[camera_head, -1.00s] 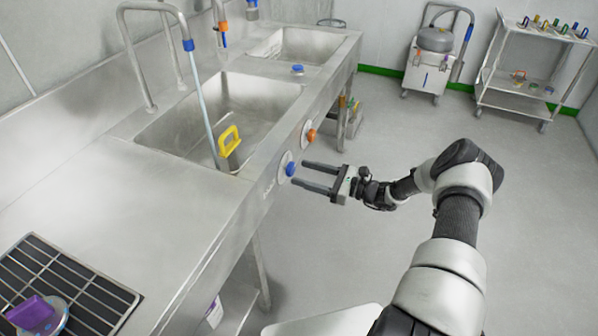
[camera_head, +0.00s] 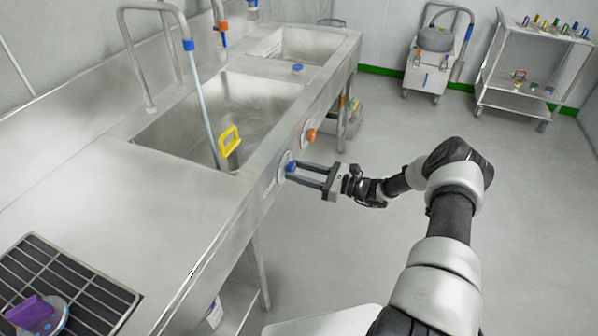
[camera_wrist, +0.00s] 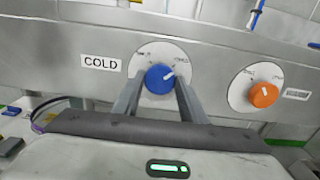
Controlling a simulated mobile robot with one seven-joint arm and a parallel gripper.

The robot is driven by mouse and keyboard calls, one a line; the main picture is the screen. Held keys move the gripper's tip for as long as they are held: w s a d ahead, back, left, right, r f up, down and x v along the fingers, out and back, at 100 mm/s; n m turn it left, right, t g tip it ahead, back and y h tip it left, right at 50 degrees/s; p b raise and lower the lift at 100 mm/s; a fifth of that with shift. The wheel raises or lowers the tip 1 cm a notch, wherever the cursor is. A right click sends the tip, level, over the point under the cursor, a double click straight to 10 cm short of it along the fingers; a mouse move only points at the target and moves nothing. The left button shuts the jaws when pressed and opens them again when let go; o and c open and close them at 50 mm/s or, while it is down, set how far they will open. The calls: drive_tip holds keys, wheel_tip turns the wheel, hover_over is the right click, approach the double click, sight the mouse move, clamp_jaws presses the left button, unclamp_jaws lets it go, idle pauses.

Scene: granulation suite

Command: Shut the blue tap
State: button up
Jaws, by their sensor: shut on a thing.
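The blue tap (camera_head: 290,167) is a round knob on a pale dial on the front face of the sink unit. In the wrist view the blue tap (camera_wrist: 160,78) sits beside a COLD label, with a white pointer mark aimed up and to the right. My gripper (camera_head: 296,173) is at the knob, its two fingers on either side of it. In the wrist view my gripper (camera_wrist: 157,88) is shut on the knob, with the fingertips at its left and right sides. Blue water (camera_head: 204,110) shows as a stream from the blue-banded spout into the near basin.
An orange tap (camera_head: 309,135) is on the same panel, to the right in the wrist view (camera_wrist: 263,94). A yellow-handled thing (camera_head: 229,140) stands in the near basin. A trolley (camera_head: 520,95) and a wheeled machine (camera_head: 430,70) stand at the back. The floor between is clear.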

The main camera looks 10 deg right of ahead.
drive_tip(key=shift+f+n, duration=0.1)
drive_tip(key=shift+n, duration=0.2)
drive_tip(key=n+b, duration=0.3)
drive_tip(key=shift+f+n, duration=0.1)
drive_tip(key=shift+n, duration=0.3)
drive_tip(key=n+b, duration=0.2)
drive_tip(key=n, duration=0.2)
drive_tip(key=shift+n, duration=0.3)
drive_tip(key=n+b, duration=0.2)
drive_tip(key=n, duration=0.2)
drive_tip(key=shift+b, duration=0.3)
drive_tip(key=n+b, duration=0.1)
drive_tip(key=n, duration=0.3)
drive_tip(key=shift+n+b, duration=0.3)
drive_tip(key=shift+b, duration=0.1)
drive_tip(key=shift+d, duration=0.1)
drive_tip(key=o, duration=1.1)
drive_tip(key=shift+r, duration=0.2)
drive_tip(key=shift+c, duration=0.2)
drive_tip(key=shift+s, duration=0.1)
